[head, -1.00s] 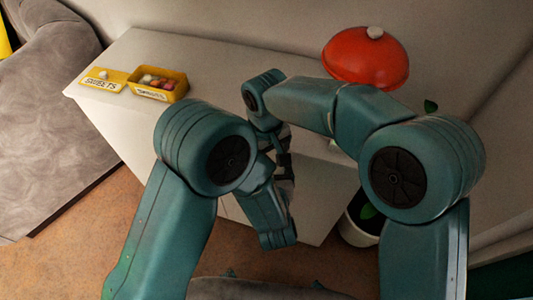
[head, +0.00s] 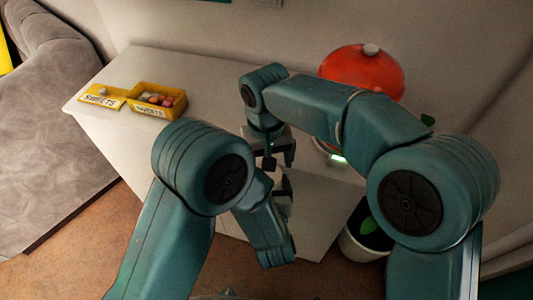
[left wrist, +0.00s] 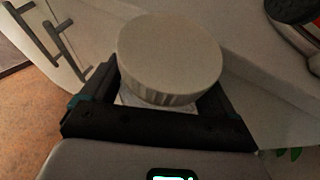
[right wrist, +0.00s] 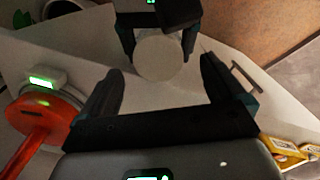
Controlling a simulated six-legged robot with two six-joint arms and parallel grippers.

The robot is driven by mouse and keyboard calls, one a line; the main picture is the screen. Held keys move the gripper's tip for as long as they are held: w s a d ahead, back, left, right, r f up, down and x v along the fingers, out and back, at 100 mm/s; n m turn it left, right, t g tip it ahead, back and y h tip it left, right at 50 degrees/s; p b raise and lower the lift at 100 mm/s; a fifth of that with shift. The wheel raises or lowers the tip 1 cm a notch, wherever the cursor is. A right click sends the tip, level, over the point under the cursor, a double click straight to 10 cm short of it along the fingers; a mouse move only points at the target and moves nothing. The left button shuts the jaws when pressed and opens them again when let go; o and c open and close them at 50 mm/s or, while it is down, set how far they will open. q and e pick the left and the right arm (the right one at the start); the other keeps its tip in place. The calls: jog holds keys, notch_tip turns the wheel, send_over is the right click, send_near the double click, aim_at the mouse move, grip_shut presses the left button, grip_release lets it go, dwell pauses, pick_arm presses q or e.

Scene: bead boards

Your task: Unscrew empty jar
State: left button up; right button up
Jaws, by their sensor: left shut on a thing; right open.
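The jar shows in the left wrist view as a round pale lid (left wrist: 170,55) with a ribbed rim; a little of its clear body (left wrist: 150,103) shows below. My left gripper (left wrist: 160,100) is shut on the jar under the lid. The lid (right wrist: 158,58) also shows in the right wrist view, between and just beyond my right fingertips. My right gripper (right wrist: 162,68) is open, and I cannot tell whether it touches the lid. In the head view my right gripper (head: 278,152) is above my left gripper (head: 283,188); the jar is not clear there. The jar's inside is hidden.
A red domed object (head: 360,72) stands at the back right. A potted plant (head: 362,242) is beside the white cabinet (head: 215,78).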

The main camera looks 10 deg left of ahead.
jog(key=m, duration=0.2)
jog(key=r+m, duration=0.1)
jog(key=m, duration=0.1)
jog(key=shift+d+r, duration=0.1)
jog(key=shift+r, duration=0.1)
jog(key=shift+w+r+m, duration=0.1)
jog(key=shift+r+m, duration=0.2)
jog(key=shift+m, duration=0.4)
jog(key=shift+w+r+m, duration=0.2)
jog(key=shift+r+m, duration=0.15)
jog(key=shift+m, duration=0.05)
notch_tip(320, 180, down, 8)
jog(key=shift+r, duration=0.25)
jog(key=c, duration=1.1)
jog(key=n, duration=1)
